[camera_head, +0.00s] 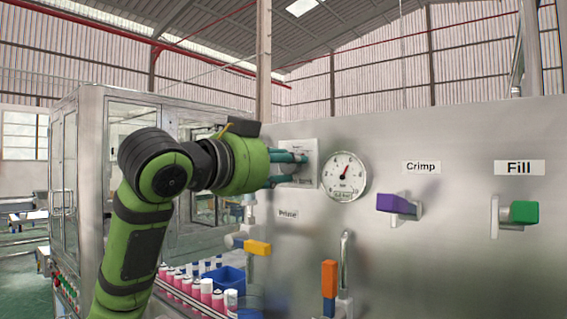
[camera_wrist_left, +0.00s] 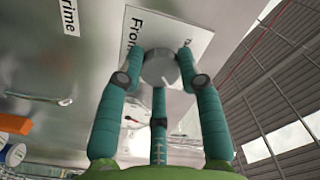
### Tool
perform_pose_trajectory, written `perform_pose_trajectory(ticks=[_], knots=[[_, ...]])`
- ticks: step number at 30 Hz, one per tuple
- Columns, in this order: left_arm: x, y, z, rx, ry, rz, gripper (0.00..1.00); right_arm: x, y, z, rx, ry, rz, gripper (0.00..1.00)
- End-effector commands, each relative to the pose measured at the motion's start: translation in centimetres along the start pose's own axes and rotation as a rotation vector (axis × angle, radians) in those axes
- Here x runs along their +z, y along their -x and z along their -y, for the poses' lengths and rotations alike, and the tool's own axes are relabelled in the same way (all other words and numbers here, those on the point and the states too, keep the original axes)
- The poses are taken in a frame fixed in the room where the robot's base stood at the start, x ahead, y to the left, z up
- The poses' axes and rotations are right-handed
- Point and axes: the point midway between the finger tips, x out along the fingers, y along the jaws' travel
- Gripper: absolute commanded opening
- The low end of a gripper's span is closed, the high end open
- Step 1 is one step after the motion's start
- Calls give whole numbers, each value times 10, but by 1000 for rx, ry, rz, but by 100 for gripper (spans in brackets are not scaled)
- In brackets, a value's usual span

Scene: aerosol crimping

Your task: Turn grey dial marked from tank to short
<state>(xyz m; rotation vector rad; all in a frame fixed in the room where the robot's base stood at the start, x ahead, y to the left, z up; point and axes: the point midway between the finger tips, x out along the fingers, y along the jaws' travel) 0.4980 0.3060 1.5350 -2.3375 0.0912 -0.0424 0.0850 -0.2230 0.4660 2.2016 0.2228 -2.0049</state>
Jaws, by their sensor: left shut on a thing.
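The grey dial (camera_wrist_left: 160,68) sits on a white label plate (camera_wrist_left: 196,45) on the steel panel. Part of the word "From" shows beside the dial in the left wrist view. My left gripper (camera_wrist_left: 162,75) has its teal fingers closed around the dial. In the head view my left gripper (camera_head: 290,170) reaches the panel from the left, and its fingers cover much of the label plate (camera_head: 305,150). The dial is hard to make out there, and its pointing direction cannot be read. My right gripper is not in view.
A round gauge (camera_head: 343,177) is just right of my gripper. A purple handle (camera_head: 396,203), a green handle (camera_head: 523,212), a yellow handle (camera_head: 257,247) and an orange handle (camera_head: 329,278) stick out from the panel. Pink cans (camera_head: 206,290) stand below, near a blue container (camera_head: 228,279).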

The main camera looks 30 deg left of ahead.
Motion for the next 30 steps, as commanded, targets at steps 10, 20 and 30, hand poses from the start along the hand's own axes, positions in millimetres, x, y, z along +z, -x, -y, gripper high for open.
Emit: perform_pose_trajectory(ticks=[10,20,30], knots=[[2,-1,-2,6,0,7,60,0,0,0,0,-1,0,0],[1,20,0,-1,0,2,60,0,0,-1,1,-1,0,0],[1,90,0,0,0,5,60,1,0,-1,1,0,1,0]])
